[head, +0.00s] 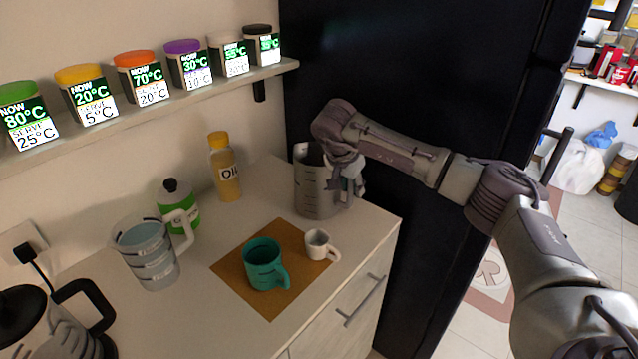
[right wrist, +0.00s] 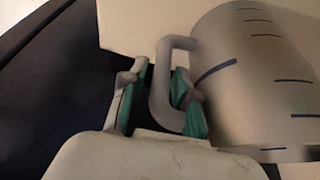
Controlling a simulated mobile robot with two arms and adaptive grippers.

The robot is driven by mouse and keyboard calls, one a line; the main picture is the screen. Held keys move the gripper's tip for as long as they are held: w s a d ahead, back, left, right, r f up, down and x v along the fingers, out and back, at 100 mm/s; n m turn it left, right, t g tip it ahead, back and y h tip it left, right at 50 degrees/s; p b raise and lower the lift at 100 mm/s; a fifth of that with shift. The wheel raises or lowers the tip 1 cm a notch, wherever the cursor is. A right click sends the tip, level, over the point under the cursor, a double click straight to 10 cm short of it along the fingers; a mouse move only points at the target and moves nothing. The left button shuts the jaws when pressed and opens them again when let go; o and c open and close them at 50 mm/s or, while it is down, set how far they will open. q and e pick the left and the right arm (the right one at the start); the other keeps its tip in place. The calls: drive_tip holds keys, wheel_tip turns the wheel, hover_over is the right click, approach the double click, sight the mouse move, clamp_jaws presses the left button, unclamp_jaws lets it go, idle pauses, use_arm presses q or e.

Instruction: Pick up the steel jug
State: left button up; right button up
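The steel jug (head: 315,194) is a grey metal cylinder with dark measuring marks. It stands upright at the counter's right back corner, beside the dark tall cabinet. My right gripper (head: 351,182) is at its handle side and hides part of its rim and handle. In the right wrist view the jug (right wrist: 250,85) fills the right side. Its handle (right wrist: 160,90) lies between the two teal-padded fingers (right wrist: 163,98), with one finger inside the handle loop. The fingers are apart, with a gap between the handle and the left pad. My left gripper is not in view.
A teal mug (head: 263,266) and small white cup (head: 317,244) sit on a brown mat (head: 238,270). An oil bottle (head: 224,170), a green-white bottle (head: 178,205) and a clear jug (head: 148,252) stand left. Spice dispensers line the shelf (head: 190,98). The dark cabinet (head: 420,75) bounds the right.

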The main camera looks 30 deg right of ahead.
clamp_jaws()
drive_tip(key=shift+w+r, duration=0.1)
drive_tip(key=shift+r, duration=0.1)
idle(0.3)
